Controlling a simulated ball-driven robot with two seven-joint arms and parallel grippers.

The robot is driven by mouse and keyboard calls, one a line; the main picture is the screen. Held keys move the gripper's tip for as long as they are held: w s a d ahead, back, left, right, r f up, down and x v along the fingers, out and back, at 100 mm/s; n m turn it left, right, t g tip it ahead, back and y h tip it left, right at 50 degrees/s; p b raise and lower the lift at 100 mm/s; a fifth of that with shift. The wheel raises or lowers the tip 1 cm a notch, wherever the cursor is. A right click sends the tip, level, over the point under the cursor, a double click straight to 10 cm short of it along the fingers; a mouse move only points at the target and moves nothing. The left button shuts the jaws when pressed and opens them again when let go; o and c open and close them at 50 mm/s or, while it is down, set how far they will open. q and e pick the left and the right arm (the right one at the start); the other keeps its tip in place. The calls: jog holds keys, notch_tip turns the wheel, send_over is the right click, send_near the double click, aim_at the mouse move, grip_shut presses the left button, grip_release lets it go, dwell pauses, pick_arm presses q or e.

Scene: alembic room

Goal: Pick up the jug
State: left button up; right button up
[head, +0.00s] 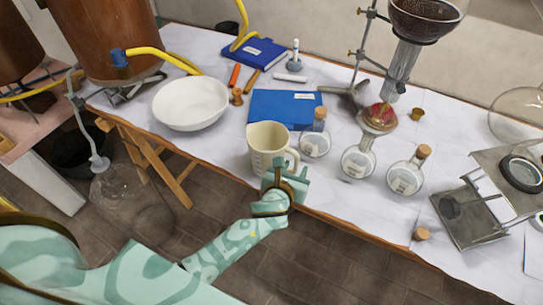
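The jug (266,144) is a cream measuring jug with a handle on its right side. It stands upright on the white-covered table near the front edge. My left gripper (287,170) is at the jug's lower right, close to the handle. Its fingers point away from me and overlap the jug's base and handle in the picture. I cannot tell whether they touch the jug or how far apart they are. My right gripper is not in view.
A white bowl (190,103) stands left of the jug. A blue book (278,107) lies behind it. A metal stand (476,212) is at the far right. The table's front edge (345,222) runs below the gripper.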

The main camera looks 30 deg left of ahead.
aim_at(297, 160)
pick_arm(q)
jog(key=shift+x, duration=1.05)
grip_shut()
jog(key=shift+r, duration=0.1)
jog(key=shift+r+p, duration=0.3)
jog(key=shift+r, duration=0.3)
jog(key=r+p, duration=0.1)
jog(key=r, duration=0.1)
jog(key=shift+s+r+p, duration=0.2)
jog(key=shift+r+p, duration=0.1)
jog(key=shift+p, duration=0.1)
jog(key=s+d+r+p, duration=0.2)
jog(key=s+r, duration=0.2)
jog(key=s, duration=0.2)
jog(key=s+d+r+p, duration=0.2)
jog(key=s+r+p, duration=0.1)
jog(key=s+r, duration=0.2)
jog(key=shift+s+d, duration=0.25)
jog(key=shift+s, duration=0.65)
